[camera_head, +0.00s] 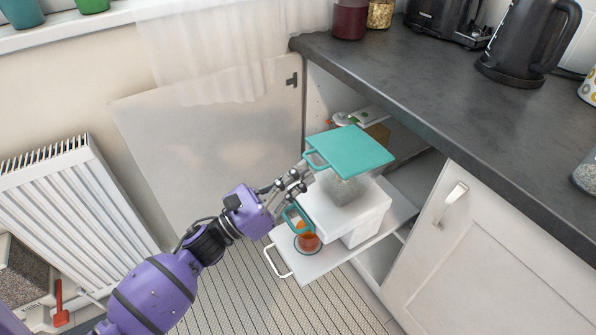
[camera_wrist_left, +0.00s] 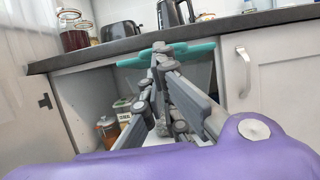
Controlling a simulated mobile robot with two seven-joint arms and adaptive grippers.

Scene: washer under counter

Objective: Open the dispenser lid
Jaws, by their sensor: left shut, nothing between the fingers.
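A teal dispenser lid (camera_head: 355,150) with a loop handle (camera_head: 316,160) on its left side sits over a greyish, see-through dispenser body (camera_head: 346,189). The lid looks roughly level; I cannot tell whether it is raised off the body. My left gripper (camera_head: 305,174) is shut and empty, its fingertips close by the lid's handle at the left edge. Contact is unclear. In the left wrist view the lid is a teal band (camera_wrist_left: 197,49) behind the shut fingertips (camera_wrist_left: 160,47). The fingers hide part of it. My right gripper is not in view.
A white box (camera_head: 368,218) stands under the dispenser on a pulled-out white shelf (camera_head: 300,270). The dark countertop (camera_head: 440,100) overhangs the cabinet. The open cabinet door (camera_head: 210,135) stands at left; a closed one (camera_head: 485,250) at right.

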